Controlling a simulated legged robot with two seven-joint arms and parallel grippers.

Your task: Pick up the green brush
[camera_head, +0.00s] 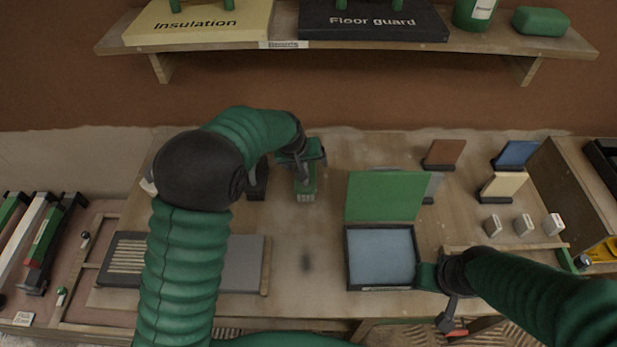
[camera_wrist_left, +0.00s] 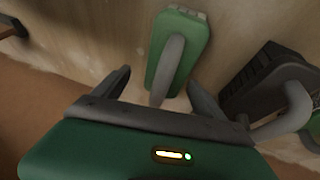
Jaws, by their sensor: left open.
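The green brush (camera_head: 306,187) lies on the workbench right of centre-left, its pale bristle end toward me. In the left wrist view the brush (camera_wrist_left: 188,45) shows a green body and a grey bar handle. My left gripper (camera_head: 299,165) is over the brush's far part and hides some of it. In its wrist view the left gripper (camera_wrist_left: 158,80) is open, its dark fingers on either side of the grey handle; contact cannot be told. My right gripper (camera_head: 445,305) is at the right, beside the open case; its jaws are unclear.
A dark tool with a grey handle (camera_wrist_left: 270,88) lies close beside the brush. A case with a raised green lid (camera_head: 384,197) stands right of it. Small sample boards (camera_head: 444,153) and white blocks (camera_head: 523,224) stand further right. A wooden shelf (camera_head: 230,46) hangs above.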

